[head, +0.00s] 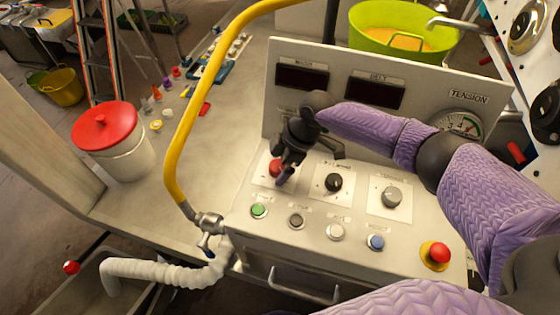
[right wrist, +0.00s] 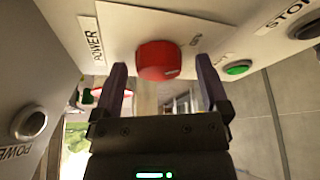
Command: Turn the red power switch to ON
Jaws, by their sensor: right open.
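The red power switch (head: 275,168) is a round red knob on the left of the control panel's sloped face, partly hidden by my right gripper (head: 284,168) in the head view. In the right wrist view the red knob (right wrist: 158,60) shows close up, between a POWER label (right wrist: 90,40) and another small label that I cannot read surely. My right gripper (right wrist: 160,72) is open, with one dark finger on each side of the knob and visible gaps between. The knob's exact angle is hard to tell. My left gripper is not in view.
A black knob (head: 333,182) and a grey knob (head: 391,197) sit to the right. Green (head: 259,210), black, white and blue buttons line the front, with a red stop button (head: 438,252) at the right. A yellow hose (head: 186,125) rises on the left.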

